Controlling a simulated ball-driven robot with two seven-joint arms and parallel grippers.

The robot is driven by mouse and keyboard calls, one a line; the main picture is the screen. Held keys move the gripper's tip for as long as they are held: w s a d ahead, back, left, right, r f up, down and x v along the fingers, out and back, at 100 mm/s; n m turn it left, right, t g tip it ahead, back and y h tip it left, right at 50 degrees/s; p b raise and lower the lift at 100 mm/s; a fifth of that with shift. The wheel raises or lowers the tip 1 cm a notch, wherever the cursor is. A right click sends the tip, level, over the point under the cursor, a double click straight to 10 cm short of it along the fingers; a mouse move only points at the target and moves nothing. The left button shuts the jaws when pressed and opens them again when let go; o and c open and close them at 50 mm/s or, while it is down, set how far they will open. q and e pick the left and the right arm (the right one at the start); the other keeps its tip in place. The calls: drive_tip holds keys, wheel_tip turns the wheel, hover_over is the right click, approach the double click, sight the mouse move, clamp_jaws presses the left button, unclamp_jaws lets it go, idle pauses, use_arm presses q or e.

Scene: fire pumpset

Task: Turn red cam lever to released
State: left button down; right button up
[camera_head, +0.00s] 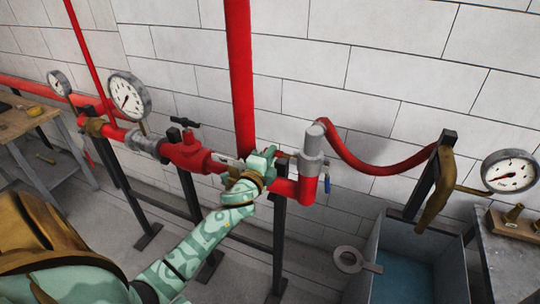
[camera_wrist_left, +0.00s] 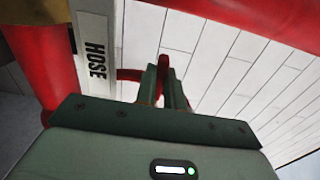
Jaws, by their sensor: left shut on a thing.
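My left gripper (camera_head: 266,160) reaches in from the lower left, between the red valve body and the grey hose coupling (camera_head: 312,146). In the left wrist view its two dark green fingers (camera_wrist_left: 170,92) are close together with a narrow red piece, which looks like the red cam lever (camera_wrist_left: 165,64), at their tips. The gripper is shut on it. In the head view the gripper hides most of the lever, so its angle cannot be told. A white HOSE label (camera_wrist_left: 96,50) is left of the fingers. My right gripper is not in view.
A red hose (camera_head: 375,166) runs from the coupling to a bracket (camera_head: 437,180). A thick red pipe (camera_head: 241,80) rises behind the gripper. A black-handled valve (camera_head: 190,150) is to the left. A blue-grey tank (camera_head: 415,265) stands lower right. Pressure gauges (camera_head: 127,97) flank the pipework.

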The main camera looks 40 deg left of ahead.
use_arm(q)
drive_tip(key=c, duration=1.8)
unclamp_jaws()
drive_tip(key=shift+o, duration=0.2)
drive_tip(key=b+v, duration=0.1)
drive_tip(key=v, duration=1.5)
drive_tip(key=shift+d, duration=0.2)
drive_tip(key=shift+s+r, duration=0.1)
